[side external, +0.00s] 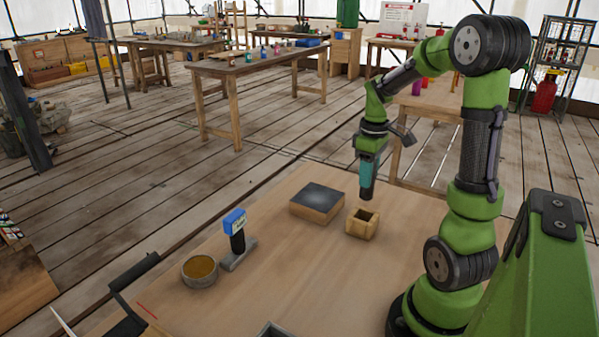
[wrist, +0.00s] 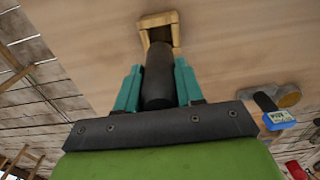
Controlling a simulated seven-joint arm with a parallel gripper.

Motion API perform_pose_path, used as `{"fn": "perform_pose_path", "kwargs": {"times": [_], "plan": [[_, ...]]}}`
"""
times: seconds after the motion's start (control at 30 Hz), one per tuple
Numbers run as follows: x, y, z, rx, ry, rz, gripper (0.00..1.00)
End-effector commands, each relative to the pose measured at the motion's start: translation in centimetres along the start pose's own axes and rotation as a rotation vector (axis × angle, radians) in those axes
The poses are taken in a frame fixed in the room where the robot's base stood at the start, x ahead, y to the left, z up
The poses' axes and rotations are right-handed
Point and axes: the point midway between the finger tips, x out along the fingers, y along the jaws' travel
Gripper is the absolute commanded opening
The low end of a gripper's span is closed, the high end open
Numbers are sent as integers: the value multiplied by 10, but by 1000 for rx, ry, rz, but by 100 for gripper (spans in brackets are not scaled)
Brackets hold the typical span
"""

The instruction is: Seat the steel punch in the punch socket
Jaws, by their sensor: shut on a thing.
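My gripper (side external: 368,172) has teal fingers shut on the dark steel punch (side external: 366,190), which points down, roughly upright. In the wrist view, the punch (wrist: 158,78) lies between the two fingers (wrist: 158,92). The punch socket (side external: 358,230) is a light wooden block with a square hole, standing on the table. In the side view the punch's lower end is a little above the hole, apart from the block. In the wrist view the punch's far end overlaps the socket (wrist: 146,22) and hides part of its opening, so exact alignment cannot be told.
A wooden block with a dark top (side external: 317,198) stands left of the socket. Further left are a blue-topped tool on a grey base (side external: 240,254) and a round bowl (side external: 200,283). A grey tray (side external: 268,327) shows at the bottom edge. The table between is clear.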

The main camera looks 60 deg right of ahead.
Motion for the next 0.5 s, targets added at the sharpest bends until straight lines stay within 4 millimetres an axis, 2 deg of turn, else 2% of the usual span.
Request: {"fn": "perform_pose_path", "kwargs": {"times": [0.1, 0.2, 0.37, 0.5], "plan": [[24, -1, 1, -3, -5, -5, 0], [40, -1, 1, -4, -5, -4, 0], [53, -1, 0, -3, -2, -2, 0], [72, -1, 1, -4, -5, -4, 0]]}}
